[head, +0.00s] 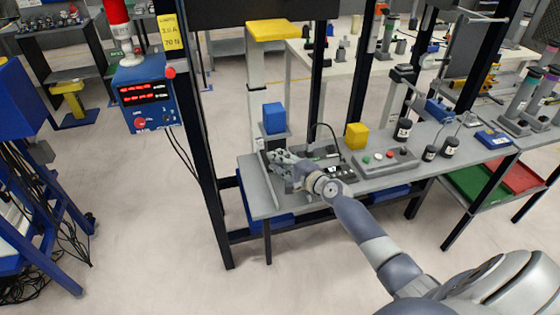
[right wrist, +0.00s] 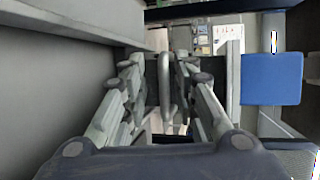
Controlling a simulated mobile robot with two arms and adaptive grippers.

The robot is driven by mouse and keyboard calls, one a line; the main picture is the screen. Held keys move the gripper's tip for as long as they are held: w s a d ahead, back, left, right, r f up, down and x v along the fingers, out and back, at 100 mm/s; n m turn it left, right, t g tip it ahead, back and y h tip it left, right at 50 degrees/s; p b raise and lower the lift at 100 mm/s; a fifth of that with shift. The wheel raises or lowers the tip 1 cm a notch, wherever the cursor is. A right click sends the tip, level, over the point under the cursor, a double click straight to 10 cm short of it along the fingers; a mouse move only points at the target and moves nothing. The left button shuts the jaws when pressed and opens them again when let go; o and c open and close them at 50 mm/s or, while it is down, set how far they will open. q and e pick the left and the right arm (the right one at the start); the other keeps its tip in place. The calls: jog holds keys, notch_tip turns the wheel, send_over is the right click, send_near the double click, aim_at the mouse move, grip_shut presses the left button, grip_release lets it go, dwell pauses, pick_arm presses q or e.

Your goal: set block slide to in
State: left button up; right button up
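A blue block (head: 274,118) stands on a grey mount at the left end of the bench. A blue block face also shows at the right of the right wrist view (right wrist: 271,79). My right gripper (head: 274,157) is low over the bench, just in front of the mount. In the right wrist view its fingers (right wrist: 159,75) are apart, with a grey looped handle (right wrist: 165,88) between them. I see gaps beside the handle, and contact cannot be told. The slide is mostly hidden behind the gripper in the head view. My left gripper is not in view.
A yellow block (head: 356,136) and a button panel (head: 384,161) stand right of the gripper on the grey bench (head: 375,184). Black posts rise around the bench. A blue control box (head: 146,95) is at the left. The floor in front is clear.

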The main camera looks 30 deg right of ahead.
jog(key=shift+r, duration=0.2)
jog(key=v, duration=1.2)
jog(key=shift+a+f, duration=0.1)
dwell(0.3)
